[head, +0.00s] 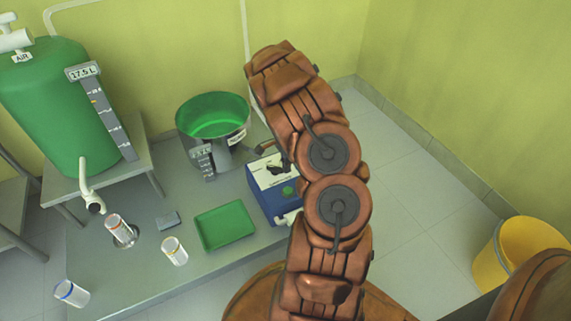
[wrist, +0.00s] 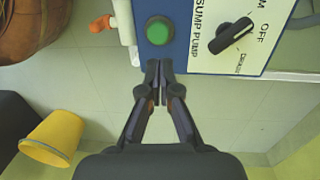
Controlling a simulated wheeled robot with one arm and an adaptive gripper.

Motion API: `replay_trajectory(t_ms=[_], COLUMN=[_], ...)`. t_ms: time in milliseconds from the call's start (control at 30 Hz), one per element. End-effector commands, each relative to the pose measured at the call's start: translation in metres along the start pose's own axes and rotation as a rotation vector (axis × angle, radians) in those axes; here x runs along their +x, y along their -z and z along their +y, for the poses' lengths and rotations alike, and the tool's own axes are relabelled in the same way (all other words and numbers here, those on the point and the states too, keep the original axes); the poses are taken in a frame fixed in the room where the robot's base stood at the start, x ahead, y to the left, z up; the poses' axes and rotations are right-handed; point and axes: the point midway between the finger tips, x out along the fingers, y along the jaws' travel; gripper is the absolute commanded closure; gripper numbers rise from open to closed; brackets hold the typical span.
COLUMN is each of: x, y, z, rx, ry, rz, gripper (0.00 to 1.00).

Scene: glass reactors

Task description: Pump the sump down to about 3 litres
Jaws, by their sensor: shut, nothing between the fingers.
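The sump (head: 246,108) is a green-lined open vessel at the back of the grey bench, with a level scale (head: 204,160) on its front; its reading is too small to tell. The blue sump pump box (head: 262,199) stands right of it, partly behind my arm. In the wrist view, its white panel (wrist: 208,62) reads SUMP PUMP and carries a black rotary knob (wrist: 234,35); OFF is legible beside it. I cannot tell which mark it points to. A green button (wrist: 159,30) sits beside the panel. My gripper (wrist: 160,68) is shut and empty, its tips at the box's edge near the button; contact is unclear.
A green tank (head: 50,105) labelled 17.5 L stands on a stand at left, with a white spout. A green tray (head: 225,225), a small grey block (head: 167,219) and several small containers are on the bench. A yellow bucket (head: 530,255) stands on the floor at right.

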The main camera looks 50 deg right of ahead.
Motion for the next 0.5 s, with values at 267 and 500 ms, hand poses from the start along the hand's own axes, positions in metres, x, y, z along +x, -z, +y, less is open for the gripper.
replay_trajectory(t_ms=[267, 500], x=[0.054, 0.084], y=[0.000, 0.001], z=[0.001, 0.000], rx=[0.002, 0.002], ry=[-0.004, 0.000], rz=[-0.003, -0.001], gripper=[1.00, 1.00])
